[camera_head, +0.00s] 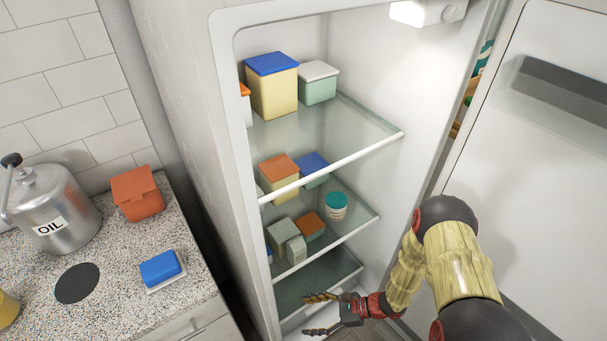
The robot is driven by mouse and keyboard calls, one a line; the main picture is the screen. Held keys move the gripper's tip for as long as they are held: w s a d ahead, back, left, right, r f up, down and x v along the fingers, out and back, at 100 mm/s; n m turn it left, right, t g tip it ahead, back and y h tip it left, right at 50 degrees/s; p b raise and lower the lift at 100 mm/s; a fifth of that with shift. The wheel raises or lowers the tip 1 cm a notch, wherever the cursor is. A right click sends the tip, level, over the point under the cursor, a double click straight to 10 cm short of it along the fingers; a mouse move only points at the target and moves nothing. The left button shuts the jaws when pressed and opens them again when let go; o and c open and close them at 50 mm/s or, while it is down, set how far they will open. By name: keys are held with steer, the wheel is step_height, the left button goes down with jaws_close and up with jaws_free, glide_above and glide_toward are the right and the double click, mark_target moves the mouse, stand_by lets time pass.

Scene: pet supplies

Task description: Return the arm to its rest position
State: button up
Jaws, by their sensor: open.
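My gripper (321,315) is open and empty, with its two fingers spread and pointing left. It is low in front of the open fridge (290,335), near the level of the lowest visible shelf (318,282). My arm comes in from the lower right, bent, in front of the fridge's open door (540,150). No object is between the fingers.
Fridge shelves hold several lidded boxes, including a yellow one with a blue lid (272,88), and a teal-lidded jar (336,206). On the speckled counter (110,270) at left are an oil can (55,205), a red box (137,195) and a blue-lidded container (160,268).

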steer(key=s+d+r+n+h+p, duration=0.1)
steer(key=s+d+r+n+h, duration=0.35)
steer(key=r, duration=0.75)
steer(key=s+d+r+n+h, duration=0.1)
steer(key=d+r+n+h, duration=0.2)
steer(key=d+r+n, duration=0.6)
steer(key=s+d+r+n+h+p, duration=0.1)
steer(key=s+d+r+n+h, duration=0.2)
steer(key=r, duration=1.1)
step_height(320, 180, up, 15)
steer(key=s+n+t+h, duration=0.1)
steer(key=n+t+h, duration=0.1)
steer(key=t, duration=0.3)
steer(key=shift+s+d+r, duration=0.15)
